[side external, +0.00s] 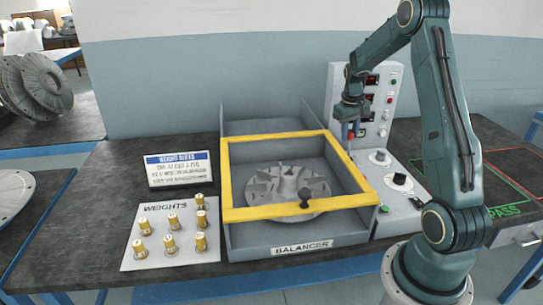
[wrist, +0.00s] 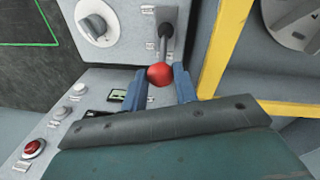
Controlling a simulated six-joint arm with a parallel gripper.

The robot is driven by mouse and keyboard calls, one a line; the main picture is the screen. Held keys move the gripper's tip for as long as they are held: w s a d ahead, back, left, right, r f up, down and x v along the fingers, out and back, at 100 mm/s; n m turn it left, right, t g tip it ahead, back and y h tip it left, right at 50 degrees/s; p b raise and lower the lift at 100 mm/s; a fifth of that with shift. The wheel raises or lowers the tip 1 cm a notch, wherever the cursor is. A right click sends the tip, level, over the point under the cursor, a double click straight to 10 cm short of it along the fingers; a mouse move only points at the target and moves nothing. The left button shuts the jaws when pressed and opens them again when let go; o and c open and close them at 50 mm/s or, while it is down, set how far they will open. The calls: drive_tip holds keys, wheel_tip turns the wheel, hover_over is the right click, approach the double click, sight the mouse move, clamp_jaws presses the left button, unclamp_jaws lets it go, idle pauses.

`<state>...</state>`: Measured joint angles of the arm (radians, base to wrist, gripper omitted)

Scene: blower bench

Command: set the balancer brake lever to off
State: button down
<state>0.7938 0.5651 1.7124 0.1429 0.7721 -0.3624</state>
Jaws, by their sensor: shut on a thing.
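The balancer brake lever (wrist: 164,45) is a grey rod ending in a red ball knob (wrist: 160,74). It stands out from a slotted plate on the grey control panel (wrist: 125,38). My gripper (wrist: 158,85) has its blue fingers on both sides of the red knob and is shut on it. In the side view my gripper (side external: 350,127) is at the panel's left edge, beside the yellow-framed balancer. I cannot read the markings by the slot.
The yellow frame (side external: 223,178) of the balancer (side external: 300,238) lies close to my gripper, with a grey rotor (side external: 290,185) inside. A dial (wrist: 94,26) and several buttons sit on the panel near the lever. A weights board (side external: 150,215) stands at the front left.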

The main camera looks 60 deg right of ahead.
drive_tip(key=shift+s+a+r+t+h, duration=0.15)
drive_tip(key=shift+s+a+t+h, duration=0.65)
drive_tip(key=shift+t, duration=0.1)
drive_tip(key=shift+s+a+f, duration=0.25)
drive_tip(key=shift+s+a, duration=0.35)
drive_tip(key=shift+a, duration=0.05)
drive_tip(key=shift+s+a+f, duration=0.25)
drive_tip(key=shift+s+a, duration=0.35)
drive_tip(key=shift+s, duration=0.05)
drive_tip(key=shift+s+a+f, duration=0.25)
drive_tip(key=shift+s+a, duration=0.35)
drive_tip(key=shift+a, duration=0.05)
drive_tip(key=c, duration=1.1)
unclamp_jaws()
drive_tip(key=shift+w+d+r, duration=0.1)
drive_tip(key=shift+r, duration=0.05)
drive_tip(key=shift+r, duration=0.1)
